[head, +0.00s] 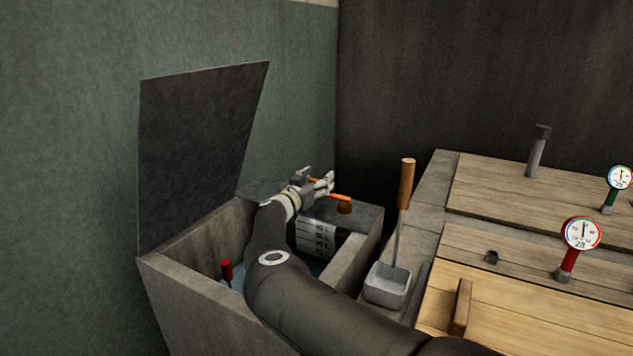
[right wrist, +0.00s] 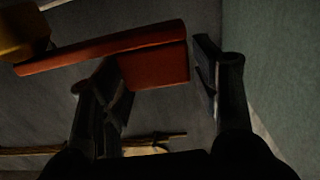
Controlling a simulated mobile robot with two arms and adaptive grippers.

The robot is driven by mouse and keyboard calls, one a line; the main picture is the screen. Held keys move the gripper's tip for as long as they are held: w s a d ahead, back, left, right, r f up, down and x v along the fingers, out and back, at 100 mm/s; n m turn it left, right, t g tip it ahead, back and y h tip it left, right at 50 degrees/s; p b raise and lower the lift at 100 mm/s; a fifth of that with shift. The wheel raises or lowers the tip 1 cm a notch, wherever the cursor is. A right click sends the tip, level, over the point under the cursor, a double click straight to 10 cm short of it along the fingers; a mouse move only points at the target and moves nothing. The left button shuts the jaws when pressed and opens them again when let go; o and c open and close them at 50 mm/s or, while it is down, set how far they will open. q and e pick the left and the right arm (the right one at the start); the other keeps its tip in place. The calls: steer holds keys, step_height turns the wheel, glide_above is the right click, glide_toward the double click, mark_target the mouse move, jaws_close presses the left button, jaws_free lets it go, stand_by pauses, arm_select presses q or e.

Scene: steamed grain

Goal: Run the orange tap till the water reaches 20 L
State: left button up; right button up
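The orange tap lever (head: 341,196) lies over the stone ledge at the back of an open stone tank, above the brass tap body (head: 344,208). My right gripper (head: 320,184) is at the lever's free end. In the right wrist view the orange lever (right wrist: 155,68) has its end block between the two fingers of my open gripper (right wrist: 158,75), with a narrow gap at the right finger. A white scale board (head: 315,238) stands on the tank's inner wall, partly behind my arm. Bluish water (head: 312,265) shows below it; its level is unreadable. My left gripper is out of view.
The tank's dark lid (head: 195,150) stands open at the left. A red-handled thing (head: 226,268) is inside the tank. A wooden-handled scoop (head: 388,285) stands to the right, beside wooden covers with a red gauge (head: 581,234) and a green gauge (head: 620,178).

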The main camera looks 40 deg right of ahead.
steer(key=shift+o, duration=0.2)
steer(key=shift+a+f, duration=0.15)
steer(key=shift+s+a, duration=0.2)
steer(key=shift+a, duration=0.35)
steer(key=shift+v, duration=3.1)
